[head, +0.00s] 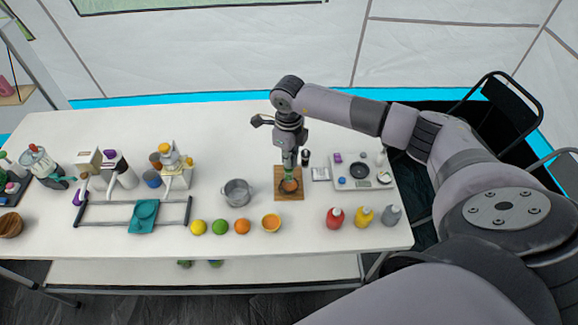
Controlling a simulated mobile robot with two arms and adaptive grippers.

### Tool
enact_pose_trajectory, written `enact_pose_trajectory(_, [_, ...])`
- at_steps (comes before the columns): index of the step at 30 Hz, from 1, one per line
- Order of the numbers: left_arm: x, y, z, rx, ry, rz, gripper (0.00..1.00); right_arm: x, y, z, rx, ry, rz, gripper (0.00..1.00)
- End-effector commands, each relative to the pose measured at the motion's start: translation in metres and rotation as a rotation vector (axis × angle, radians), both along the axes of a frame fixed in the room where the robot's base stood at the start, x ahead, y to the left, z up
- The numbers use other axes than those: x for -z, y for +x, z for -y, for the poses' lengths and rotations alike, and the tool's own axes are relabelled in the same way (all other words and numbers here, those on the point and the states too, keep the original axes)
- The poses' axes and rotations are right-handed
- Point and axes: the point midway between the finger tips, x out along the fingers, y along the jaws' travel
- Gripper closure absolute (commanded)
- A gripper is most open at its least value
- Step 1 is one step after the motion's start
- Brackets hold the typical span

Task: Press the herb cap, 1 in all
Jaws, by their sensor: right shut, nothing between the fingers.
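My right gripper (290,169) points straight down over a wooden board (279,192) near the middle of the table. It is shut and empty. Its tips are right above or touching a small green thing (289,178), which may be the herb cap. The green thing is mostly covered by the fingers, so I cannot tell whether there is contact. Just under it a round orange-brown piece (290,187) sits on the board. My left gripper is not in view.
A grey pot (237,192) stands left of the board, and a dark shaker (305,158) stands close to its right. A light tray (352,181) lies further right. Fruit and a red bottle (335,217) line the front edge. The table behind the pot is clear.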

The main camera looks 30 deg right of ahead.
Motion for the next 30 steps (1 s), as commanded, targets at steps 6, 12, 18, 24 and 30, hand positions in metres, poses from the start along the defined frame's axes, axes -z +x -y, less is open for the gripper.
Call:
enact_pose_trajectory(6, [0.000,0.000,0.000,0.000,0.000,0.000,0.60,0.000,0.000,0.000,0.000,0.000,0.000,1.00])
enact_pose_trajectory(12, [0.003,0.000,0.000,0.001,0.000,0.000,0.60,0.004,0.000,0.000,0.000,0.000,0.000,1.00])
enact_pose_trajectory(18, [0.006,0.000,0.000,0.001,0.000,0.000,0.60,0.008,0.000,0.000,0.000,0.000,0.000,1.00])
enact_pose_trajectory(24, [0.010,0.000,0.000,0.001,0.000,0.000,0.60,0.012,0.000,0.000,0.000,0.000,0.000,1.00])
enact_pose_trajectory(30, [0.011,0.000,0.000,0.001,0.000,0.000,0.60,0.013,0.000,0.000,0.000,0.000,0.000,1.00])
